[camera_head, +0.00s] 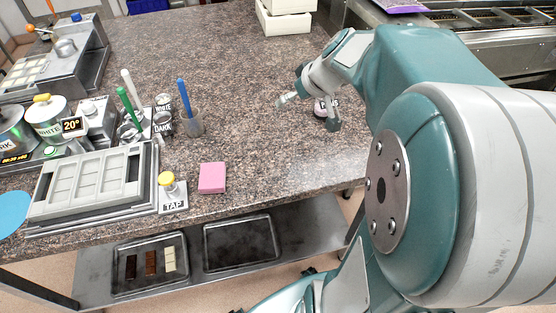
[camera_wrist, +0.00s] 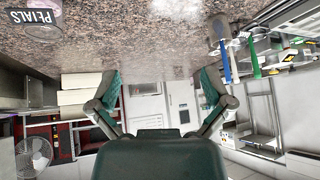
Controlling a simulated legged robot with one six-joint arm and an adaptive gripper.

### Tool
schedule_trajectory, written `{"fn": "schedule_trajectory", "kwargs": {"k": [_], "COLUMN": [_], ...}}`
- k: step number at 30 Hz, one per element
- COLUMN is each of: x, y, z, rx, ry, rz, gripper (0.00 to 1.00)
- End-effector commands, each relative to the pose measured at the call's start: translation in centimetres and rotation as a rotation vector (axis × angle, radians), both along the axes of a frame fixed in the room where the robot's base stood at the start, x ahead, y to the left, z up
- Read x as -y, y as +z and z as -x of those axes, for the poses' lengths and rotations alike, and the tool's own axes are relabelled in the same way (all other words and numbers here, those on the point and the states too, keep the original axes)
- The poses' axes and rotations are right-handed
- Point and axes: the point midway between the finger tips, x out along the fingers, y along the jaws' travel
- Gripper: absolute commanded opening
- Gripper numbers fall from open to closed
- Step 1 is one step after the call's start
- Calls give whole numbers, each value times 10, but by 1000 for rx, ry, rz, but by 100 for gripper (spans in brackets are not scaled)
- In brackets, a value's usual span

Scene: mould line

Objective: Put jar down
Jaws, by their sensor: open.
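The jar (camera_head: 321,107) is small, with pink contents and a dark label, and sits on the speckled stone counter at the right, partly hidden by a finger. In the wrist view, which is upside down, the jar (camera_wrist: 34,22) shows at the top left corner with a PETALS label, cut off by the frame edge. My gripper (camera_head: 309,107) is open close to the jar. In the wrist view my gripper (camera_wrist: 160,82) has its fingers wide apart with nothing between them, and the jar lies outside them.
The counter (camera_head: 250,85) is clear around the middle. A pink sponge (camera_head: 212,178), a TAP stand (camera_head: 172,195), a mould tray (camera_head: 90,185) and a cup (camera_head: 191,124) with a blue tool stand to the left. White boxes (camera_head: 285,18) are at the back. A fan (camera_wrist: 34,158) shows in the wrist view.

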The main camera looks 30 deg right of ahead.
Motion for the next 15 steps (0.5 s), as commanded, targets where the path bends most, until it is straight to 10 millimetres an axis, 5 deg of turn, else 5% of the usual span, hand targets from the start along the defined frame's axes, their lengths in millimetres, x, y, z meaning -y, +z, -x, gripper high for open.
{"fn": "schedule_trajectory", "kwargs": {"k": [1,6,15], "x": [-29,-95,-147], "y": [7,16,11], "z": [12,63,151], "rx": [-20,-101,-146], "ry": [20,15,-69], "rz": [2,18,87], "gripper": [100,100,100]}}
